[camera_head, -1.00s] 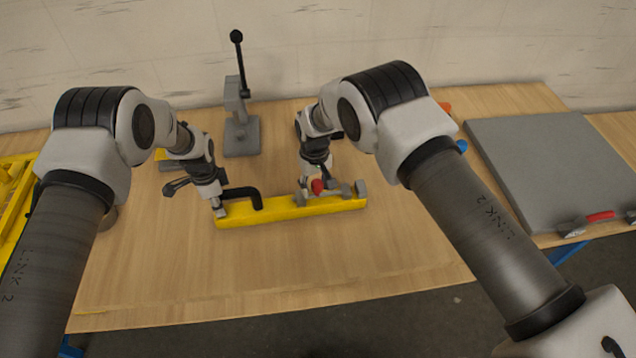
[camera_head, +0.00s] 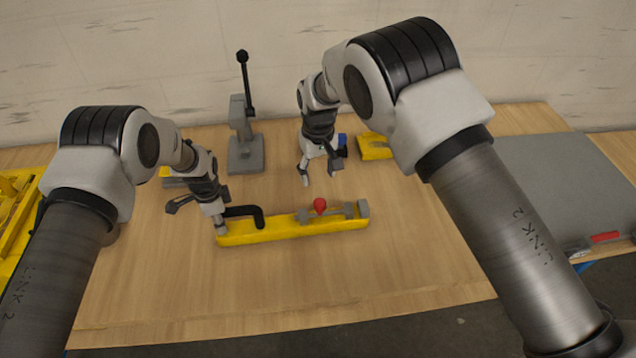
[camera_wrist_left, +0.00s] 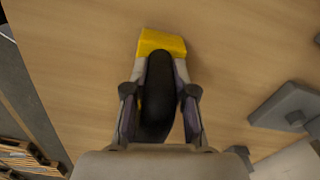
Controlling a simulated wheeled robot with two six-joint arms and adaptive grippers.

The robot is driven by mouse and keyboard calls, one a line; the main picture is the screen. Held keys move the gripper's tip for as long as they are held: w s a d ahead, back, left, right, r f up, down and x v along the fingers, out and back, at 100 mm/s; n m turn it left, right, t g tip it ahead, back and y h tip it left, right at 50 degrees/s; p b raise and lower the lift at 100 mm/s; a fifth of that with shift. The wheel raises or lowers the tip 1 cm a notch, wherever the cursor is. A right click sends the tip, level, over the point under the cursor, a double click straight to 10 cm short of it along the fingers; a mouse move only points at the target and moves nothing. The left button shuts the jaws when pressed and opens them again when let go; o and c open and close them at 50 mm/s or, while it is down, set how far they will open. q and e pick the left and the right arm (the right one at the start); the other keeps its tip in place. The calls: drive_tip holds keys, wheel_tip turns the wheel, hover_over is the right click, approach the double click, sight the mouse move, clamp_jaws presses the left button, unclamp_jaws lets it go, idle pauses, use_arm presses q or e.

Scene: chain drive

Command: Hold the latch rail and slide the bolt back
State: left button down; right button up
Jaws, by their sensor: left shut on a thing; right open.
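The yellow latch rail (camera_head: 290,233) lies on the table in the head view, with a black bent handle (camera_head: 258,216) near its left end. The bolt, a grey bar with a red knob (camera_head: 320,206), sits on the right half of the rail between grey blocks. My left gripper (camera_head: 220,225) is at the rail's left end. In the left wrist view its fingers (camera_wrist_left: 160,105) are closed on the black handle (camera_wrist_left: 157,90), with yellow rail (camera_wrist_left: 160,42) beyond. My right gripper (camera_head: 319,182) is open and empty above and behind the red knob, apart from it.
A grey lever press (camera_head: 245,150) stands behind the rail. A yellow and blue part (camera_head: 374,147) lies behind on the right. A grey panel (camera_head: 560,180) with a red-handled tool (camera_head: 604,237) is at the far right. A yellow rack (camera_head: 15,210) is at the left. The table's front is clear.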

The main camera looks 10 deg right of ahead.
use_arm(q)
drive_tip(key=c, duration=0.9)
unclamp_jaws()
drive_tip(key=shift+o, duration=0.2)
